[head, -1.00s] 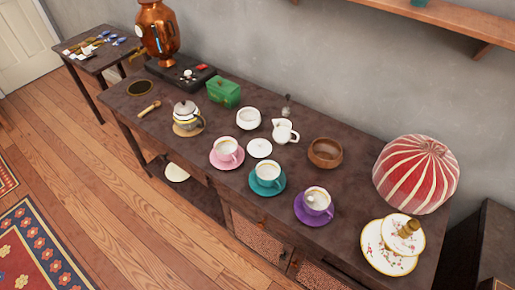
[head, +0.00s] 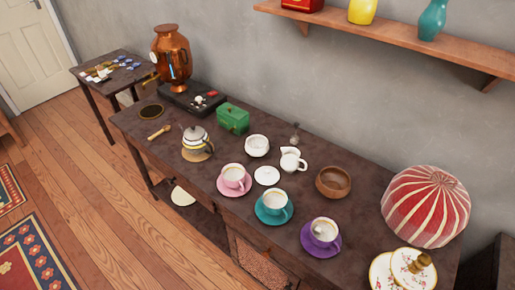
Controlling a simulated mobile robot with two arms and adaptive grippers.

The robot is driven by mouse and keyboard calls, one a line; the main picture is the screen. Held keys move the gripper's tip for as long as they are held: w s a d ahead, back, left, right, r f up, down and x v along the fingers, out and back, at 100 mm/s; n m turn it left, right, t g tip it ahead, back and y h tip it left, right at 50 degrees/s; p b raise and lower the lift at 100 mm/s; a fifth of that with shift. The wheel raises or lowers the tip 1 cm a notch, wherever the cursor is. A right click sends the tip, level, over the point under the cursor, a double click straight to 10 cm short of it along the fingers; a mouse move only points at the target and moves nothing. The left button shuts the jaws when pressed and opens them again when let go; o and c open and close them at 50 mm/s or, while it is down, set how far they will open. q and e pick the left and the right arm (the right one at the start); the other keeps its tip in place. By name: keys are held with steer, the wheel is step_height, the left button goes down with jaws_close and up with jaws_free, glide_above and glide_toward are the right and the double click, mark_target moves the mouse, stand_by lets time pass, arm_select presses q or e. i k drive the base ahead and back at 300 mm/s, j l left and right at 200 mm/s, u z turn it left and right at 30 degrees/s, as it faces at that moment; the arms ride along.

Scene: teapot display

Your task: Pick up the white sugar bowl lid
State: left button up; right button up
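The white sugar bowl lid is most likely the flat white disc (head: 267,175) lying on the dark sideboard (head: 300,190), between the pink and teal saucers and the white creamer. An open white bowl (head: 256,145), which looks like the sugar bowl, stands just behind it. The white creamer (head: 292,160) stands to the right of the disc, apart from it. Neither of my grippers shows in the head view.
Cups stand on pink (head: 234,188), teal (head: 273,217) and purple (head: 320,248) saucers along the front edge. A teapot (head: 196,139), green box (head: 232,117), wooden bowl (head: 333,181) and red-white striped dome (head: 426,205) stand around. Open floor (head: 130,210) lies in front.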

mark_target(266, 175)
steer(key=i+j+z, duration=0.15)
steer(key=j, duration=0.2)
steer(key=i+j+z, duration=0.15)
steer(key=j, duration=0.2)
steer(key=j+z, duration=0.15)
steer(key=j, duration=0.2)
steer(key=i+j+z, duration=0.2)
steer(key=j, duration=0.15)
